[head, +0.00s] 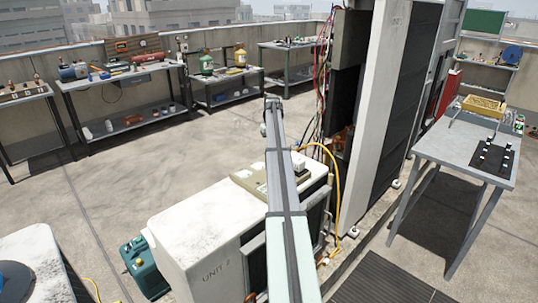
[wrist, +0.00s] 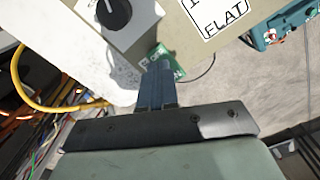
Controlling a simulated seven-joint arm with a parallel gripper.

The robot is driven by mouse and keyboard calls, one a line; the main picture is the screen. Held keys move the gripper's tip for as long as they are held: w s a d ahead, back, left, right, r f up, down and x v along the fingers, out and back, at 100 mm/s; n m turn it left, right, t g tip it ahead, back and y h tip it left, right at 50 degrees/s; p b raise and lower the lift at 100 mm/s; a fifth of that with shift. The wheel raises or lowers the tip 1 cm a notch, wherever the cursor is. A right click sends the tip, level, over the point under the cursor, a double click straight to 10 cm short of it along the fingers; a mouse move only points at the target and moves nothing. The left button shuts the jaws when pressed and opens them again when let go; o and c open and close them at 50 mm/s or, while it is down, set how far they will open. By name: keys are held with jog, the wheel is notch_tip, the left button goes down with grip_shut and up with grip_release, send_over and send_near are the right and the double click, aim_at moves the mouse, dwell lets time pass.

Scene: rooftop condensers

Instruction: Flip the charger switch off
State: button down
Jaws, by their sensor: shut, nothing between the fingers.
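In the wrist view my gripper (wrist: 157,72) is shut and empty, its fingers close together and pointing at the charger area. A beige casing (wrist: 185,35) lies beyond the fingertips, with a white label (wrist: 222,14) reading "FLAT". A black round knob (wrist: 114,12) with a white pointer mark sits on a pale plate left of the fingers. A small green part (wrist: 164,56) shows right at the fingertips; I cannot tell whether they touch it. In the head view a beige casing (head: 246,177) lies on the condenser marked UNIT 2 (head: 195,245). My arm hides part of it, and the gripper is not clear there.
A yellow cable (wrist: 40,103) and several thin wires are at the left in the wrist view. A tall cabinet (head: 375,110) stands right of the condenser. A grey table (head: 450,155) is farther right. A green case (head: 144,268) sits on the floor. Open floor (head: 130,180) lies left.

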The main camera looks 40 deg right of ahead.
jog(key=shift+r, duration=2.2)
